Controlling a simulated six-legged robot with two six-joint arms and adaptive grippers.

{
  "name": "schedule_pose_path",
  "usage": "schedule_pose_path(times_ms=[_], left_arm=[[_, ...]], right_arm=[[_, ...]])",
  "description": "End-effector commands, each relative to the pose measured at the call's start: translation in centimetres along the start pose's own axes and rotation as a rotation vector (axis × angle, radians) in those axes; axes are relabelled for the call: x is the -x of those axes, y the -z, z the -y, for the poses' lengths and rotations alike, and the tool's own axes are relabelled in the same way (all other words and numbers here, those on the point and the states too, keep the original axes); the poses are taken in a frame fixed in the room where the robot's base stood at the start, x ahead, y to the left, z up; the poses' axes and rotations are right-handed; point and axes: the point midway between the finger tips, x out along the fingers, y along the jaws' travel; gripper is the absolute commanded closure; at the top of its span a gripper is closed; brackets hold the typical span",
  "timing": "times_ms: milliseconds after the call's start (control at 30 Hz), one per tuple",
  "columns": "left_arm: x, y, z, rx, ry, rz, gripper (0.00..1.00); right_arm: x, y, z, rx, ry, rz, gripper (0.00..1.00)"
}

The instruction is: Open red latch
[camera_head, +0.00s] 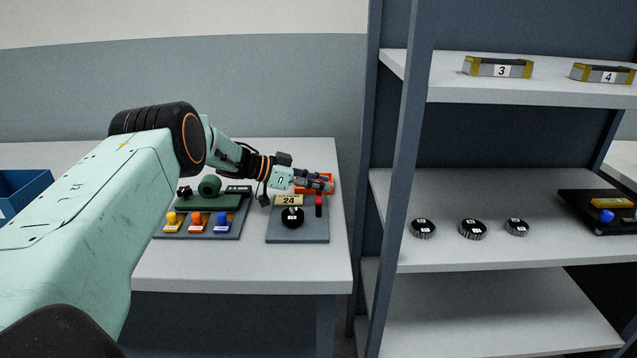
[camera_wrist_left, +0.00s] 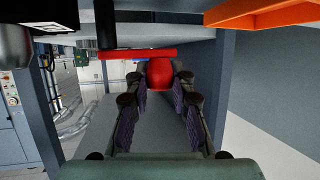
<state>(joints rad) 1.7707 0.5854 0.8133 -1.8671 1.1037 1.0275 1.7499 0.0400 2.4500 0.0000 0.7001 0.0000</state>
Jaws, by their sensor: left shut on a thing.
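The red latch (camera_head: 319,205) is at the right side of a grey panel (camera_head: 297,233) on the table. In the left wrist view the latch shows as a red bar (camera_wrist_left: 125,53) on a black post, with a round red knob (camera_wrist_left: 160,73) at its end. My left gripper (camera_head: 326,184) reaches in from the left, over the back right of the panel. In the wrist view its two fingers are on either side of the knob and shut on it. The fingers partly cover the knob's sides. My right gripper is in neither view.
A shelf rack (camera_head: 402,150) stands close on the right.

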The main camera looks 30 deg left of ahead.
Motion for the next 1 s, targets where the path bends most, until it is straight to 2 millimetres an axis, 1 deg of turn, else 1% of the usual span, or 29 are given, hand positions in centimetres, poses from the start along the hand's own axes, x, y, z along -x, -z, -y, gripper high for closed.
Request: schedule_pose_path(times_ms=[33,67,300,567,667,767,1000], left_arm=[[-0.2,-0.1,-0.2,0.0,-0.006,0.002,0.77],[-0.2,-0.1,-0.2,0.0,-0.006,0.002,0.74],[-0.1,0.0,-0.1,0.0,-0.003,0.001,0.54],[-0.1,0.0,-0.1,0.0,-0.001,0.0,0.54],[0.3,0.0,0.0,0.0,0.0,0.0,0.54],[1.5,0.1,0.1,0.002,0.002,-0.002,0.54],[6.4,0.1,0.1,0.001,0.003,-0.005,0.54]], right_arm=[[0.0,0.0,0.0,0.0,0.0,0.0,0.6],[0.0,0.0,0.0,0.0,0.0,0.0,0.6],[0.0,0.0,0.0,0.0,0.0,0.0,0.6],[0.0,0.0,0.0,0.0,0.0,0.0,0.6],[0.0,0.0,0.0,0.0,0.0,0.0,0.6],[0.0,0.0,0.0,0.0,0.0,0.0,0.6],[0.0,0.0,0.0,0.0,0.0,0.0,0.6]])
